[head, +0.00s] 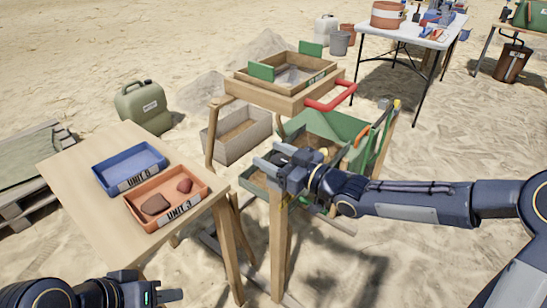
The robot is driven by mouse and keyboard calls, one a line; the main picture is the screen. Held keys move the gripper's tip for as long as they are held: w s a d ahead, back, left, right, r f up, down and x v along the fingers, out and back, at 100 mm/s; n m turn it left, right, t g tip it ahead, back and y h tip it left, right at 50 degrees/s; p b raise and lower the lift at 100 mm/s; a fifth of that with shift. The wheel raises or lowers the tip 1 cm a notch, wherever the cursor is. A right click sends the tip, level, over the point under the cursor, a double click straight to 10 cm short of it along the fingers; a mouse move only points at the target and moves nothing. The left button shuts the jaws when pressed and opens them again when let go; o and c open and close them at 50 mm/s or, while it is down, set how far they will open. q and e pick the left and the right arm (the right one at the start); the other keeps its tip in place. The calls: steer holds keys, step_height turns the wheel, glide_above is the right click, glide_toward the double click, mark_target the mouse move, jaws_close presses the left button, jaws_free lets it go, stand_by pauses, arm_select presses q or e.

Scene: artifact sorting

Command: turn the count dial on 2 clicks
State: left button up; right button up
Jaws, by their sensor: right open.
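My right gripper (268,166) is open, at the top of a wooden post (281,240) at the near corner of the sieve stand. Its fingers point left, and its body covers the top of the post. I cannot make out the count dial; anything at the post's top is hidden behind the gripper. The sieve stand carries a wooden sieve box (290,92) with green end boards and a red handle (331,97). My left gripper (174,295) is low at the bottom left, away from the stand, and its finger gap cannot be judged.
A wooden table (75,172) at left holds a blue tray (130,168) and an orange tray (166,200) with two reddish pieces. A grey bin (236,137) and green jerrycan (144,107) stand behind. A white table (415,38) with tools is at the back right.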

steer(key=shift+c, duration=0.3)
